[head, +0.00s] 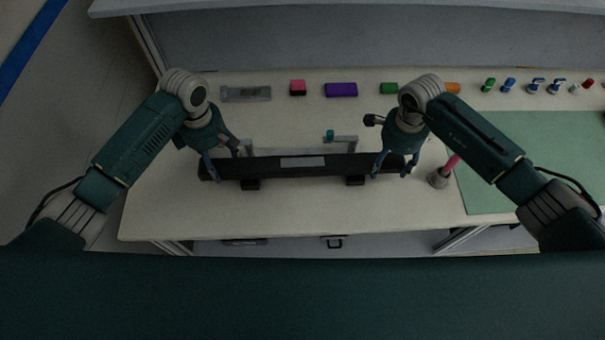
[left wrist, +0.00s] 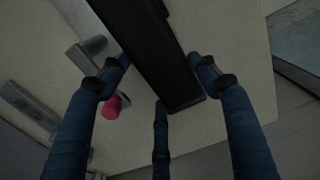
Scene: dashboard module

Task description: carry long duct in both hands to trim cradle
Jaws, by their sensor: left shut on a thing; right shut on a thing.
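The long duct (head: 330,165), a long black bar with a pale label on its middle, lies crosswise in the head view over the front part of the bench. My left gripper (head: 222,166) is shut on its left end, and my right gripper (head: 394,168) is shut near its right end. In the left wrist view the duct (left wrist: 150,45) runs between my blue fingers (left wrist: 165,85). A grey bracket-like frame (head: 345,141) shows just behind the duct, partly hidden by it; it may be the trim cradle. Two dark blocks show below the duct's front edge; I cannot tell whether they belong to it.
A grey slotted plate (head: 245,94), a pink block (head: 297,88), a purple block (head: 341,90) and a green block (head: 388,88) line the back. The front strip is clear.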

